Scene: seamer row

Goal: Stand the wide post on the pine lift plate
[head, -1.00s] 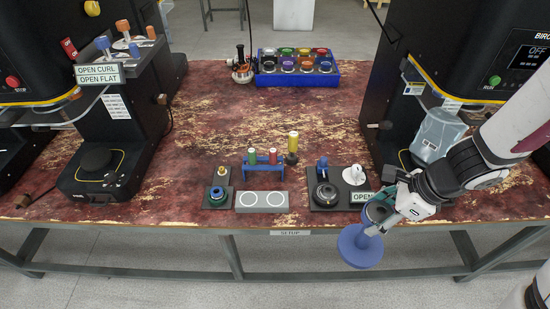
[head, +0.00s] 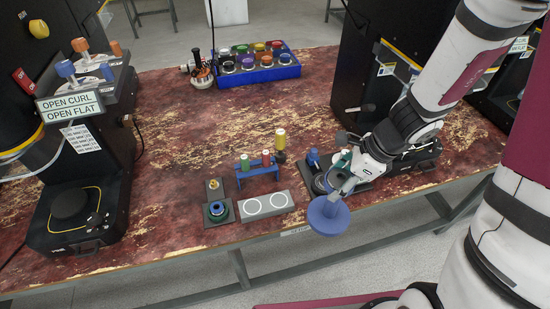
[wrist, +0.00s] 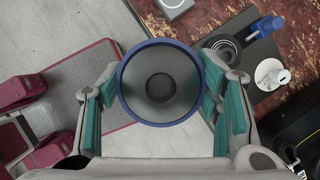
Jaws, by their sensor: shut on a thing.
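My gripper (head: 342,190) is shut on a blue flanged post (head: 328,216), held upright with its broad round flange at the bottom, beside the table's front edge. In the wrist view the post (wrist: 160,83) shows as a blue rim around a dark grey round hollow, between the teal finger pads. A round black plate (head: 71,204) sits low on the left machine. A dark base with a blue and green ring (head: 218,211) lies on the table. I cannot tell which plate is the pine one. The right machine's lower part is largely hidden by my arm.
A grey plate with two white circles (head: 266,206) lies near the front edge. A blue rack (head: 258,172) with small coloured cylinders and a yellow-topped post (head: 280,142) stand behind it. A blue tray (head: 258,75) of coloured pots is at the back. The middle of the table is clear.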

